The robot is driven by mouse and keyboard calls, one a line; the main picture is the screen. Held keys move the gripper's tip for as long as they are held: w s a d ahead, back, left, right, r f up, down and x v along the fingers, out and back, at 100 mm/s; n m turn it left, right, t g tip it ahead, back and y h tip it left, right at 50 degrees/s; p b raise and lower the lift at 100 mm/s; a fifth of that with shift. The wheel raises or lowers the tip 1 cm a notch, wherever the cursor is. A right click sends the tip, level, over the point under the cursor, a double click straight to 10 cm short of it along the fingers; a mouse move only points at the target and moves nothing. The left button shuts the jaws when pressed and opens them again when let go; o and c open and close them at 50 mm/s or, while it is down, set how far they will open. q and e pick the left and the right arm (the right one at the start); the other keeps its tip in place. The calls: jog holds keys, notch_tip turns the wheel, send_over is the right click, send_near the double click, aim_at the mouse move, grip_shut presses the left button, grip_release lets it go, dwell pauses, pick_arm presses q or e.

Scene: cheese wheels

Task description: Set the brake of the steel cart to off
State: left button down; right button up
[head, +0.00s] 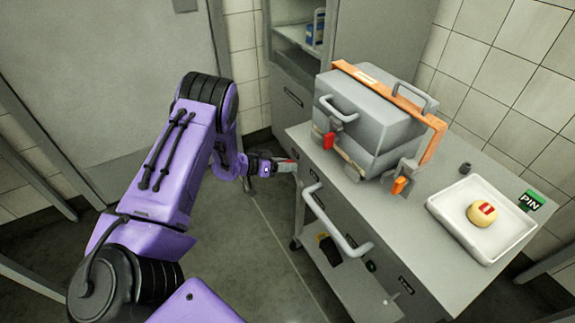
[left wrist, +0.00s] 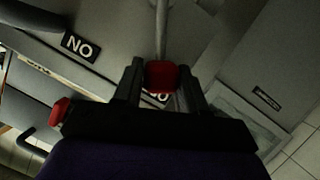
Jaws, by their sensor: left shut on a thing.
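The steel cart (head: 405,222) stands at the right of the head view. My left gripper (head: 291,163) is at the cart's left end, below its top, with a bit of red between its fingers. In the left wrist view my left gripper (left wrist: 160,85) is shut on a red knob (left wrist: 161,74) at the end of a thin grey lever (left wrist: 161,35). A dark plate reading "NO" in the picture (left wrist: 80,46) lies left of the lever. Another plate behind the knob is mostly hidden by the fingers. My right gripper is not in view.
A grey lidded box (head: 365,115) with an orange strap and red and orange latches sits on the cart. A white tray (head: 465,245) holds a small cheese (head: 482,213) beside a green PIN sign (head: 531,201). A curved handle (head: 338,232) sticks out in front. Floor left of the cart is clear.

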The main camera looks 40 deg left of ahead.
pick_arm(q)
jog(key=shift+f, duration=0.15)
jog(key=c, duration=0.7)
grip_release()
jog(key=shift+a+f, duration=0.1)
jog(key=shift+a, duration=0.05)
jog(key=shift+s, duration=0.1)
jog(key=v, duration=1)
jog(key=shift+s+a, duration=0.1)
